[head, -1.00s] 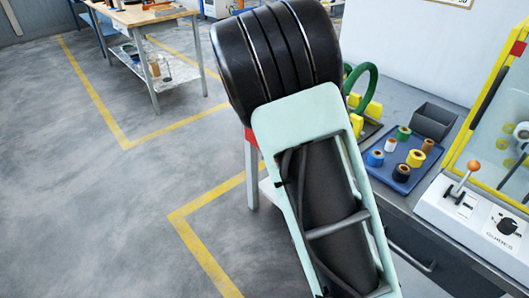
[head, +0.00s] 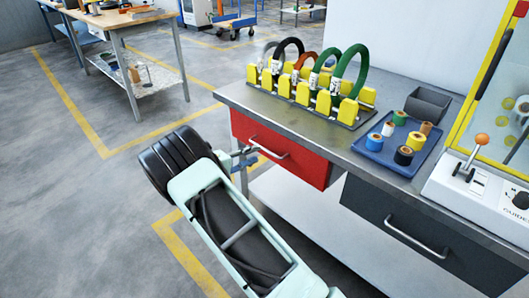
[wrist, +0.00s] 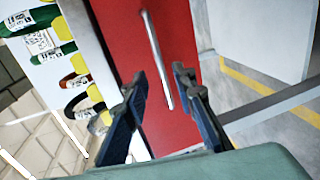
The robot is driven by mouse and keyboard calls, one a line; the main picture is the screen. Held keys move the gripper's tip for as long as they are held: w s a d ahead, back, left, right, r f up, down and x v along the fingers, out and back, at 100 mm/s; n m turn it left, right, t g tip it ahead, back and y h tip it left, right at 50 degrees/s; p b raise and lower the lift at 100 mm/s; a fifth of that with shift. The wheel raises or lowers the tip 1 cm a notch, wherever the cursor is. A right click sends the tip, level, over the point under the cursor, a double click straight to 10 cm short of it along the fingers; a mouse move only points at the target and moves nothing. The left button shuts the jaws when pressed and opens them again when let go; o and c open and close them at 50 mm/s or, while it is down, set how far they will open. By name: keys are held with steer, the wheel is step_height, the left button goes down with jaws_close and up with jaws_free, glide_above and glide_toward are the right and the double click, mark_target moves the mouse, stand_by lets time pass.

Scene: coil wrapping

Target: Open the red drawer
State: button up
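The red drawer (head: 300,164) is under the left part of the workbench top, and its front looks shut. Its silver bar handle (head: 268,149) runs along the front. In the wrist view the red drawer front (wrist: 180,30) fills the middle, with the handle (wrist: 155,52) slanting across it. My gripper (wrist: 161,80) is open and empty, its blue fingers on either side of the handle's near end in that picture. Whether it touches the handle I cannot tell. In the head view my gripper (head: 246,160) is at the drawer's left side, partly hidden by my arm.
A dark grey drawer (head: 400,240) is to the right under the same bench (head: 385,170). On top stand a yellow rack (head: 310,93) with several coils, a blue tray (head: 375,149) of tape rolls and a control box (head: 470,195).

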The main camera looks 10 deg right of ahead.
mark_target(265, 150)
steer(key=b+x, duration=0.1)
steer(key=x, duration=0.6)
jaws_close()
stand_by(0.3)
